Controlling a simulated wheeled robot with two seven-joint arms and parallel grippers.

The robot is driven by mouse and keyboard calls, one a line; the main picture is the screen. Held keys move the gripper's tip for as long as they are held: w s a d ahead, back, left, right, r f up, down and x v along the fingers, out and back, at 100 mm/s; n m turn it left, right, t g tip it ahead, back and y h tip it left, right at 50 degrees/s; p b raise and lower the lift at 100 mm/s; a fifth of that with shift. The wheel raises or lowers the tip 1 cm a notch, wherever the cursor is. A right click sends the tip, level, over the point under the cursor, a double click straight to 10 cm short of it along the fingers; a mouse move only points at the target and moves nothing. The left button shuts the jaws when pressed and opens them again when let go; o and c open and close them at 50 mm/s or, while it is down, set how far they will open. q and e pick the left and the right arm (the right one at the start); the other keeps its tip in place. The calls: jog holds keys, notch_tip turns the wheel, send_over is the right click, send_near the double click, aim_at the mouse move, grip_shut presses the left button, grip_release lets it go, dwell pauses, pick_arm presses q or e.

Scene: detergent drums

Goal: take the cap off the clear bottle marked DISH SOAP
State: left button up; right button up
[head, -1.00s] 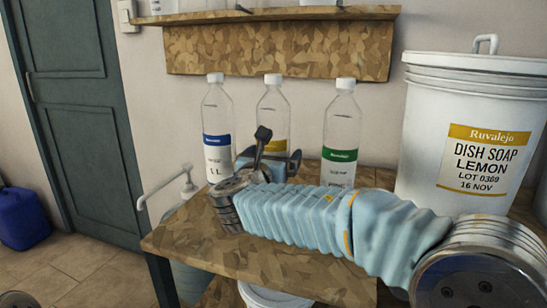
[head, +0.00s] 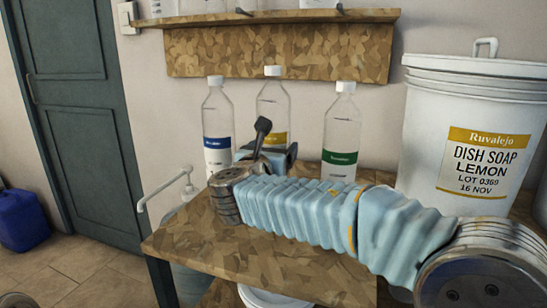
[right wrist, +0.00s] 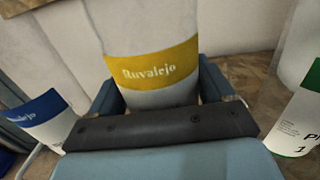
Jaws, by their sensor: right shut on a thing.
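A clear bottle with a yellow label and white cap (head: 272,100) is the middle one of three on the shelf-like table. Its cap is on. In the right wrist view its yellow band (right wrist: 155,72) reads "Ruvalejo"; the product name below is hidden, so I cannot read DISH SOAP on it. My right gripper (head: 268,157) is shut on this bottle, one finger on each side around its lower body. It holds the bottle upright, a little raised compared with its neighbours. My left gripper is not in view.
A blue-label bottle (head: 217,125) stands left and a green-label bottle (head: 341,130) right, both capped and close by. A white drum (head: 470,135) marked DISH SOAP LEMON stands at right. A wall shelf (head: 280,48) is above. The wooden table's (head: 185,235) front left is clear.

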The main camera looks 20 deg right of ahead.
aim_at(275, 121)
jog(key=s+r, duration=0.2)
jog(key=s+a+r, duration=0.1)
jog(key=r, duration=0.2)
jog(key=s+a+r, duration=0.1)
jog(key=s+r, duration=0.1)
jog(key=shift+s+r, duration=0.2)
jog(key=shift+s, duration=0.15)
jog(key=s+a+r, duration=0.2)
jog(key=s+r, duration=0.1)
jog(key=s, duration=0.4)
jog(key=shift+s+a+r, duration=0.2)
jog(key=shift+s+a, duration=0.1)
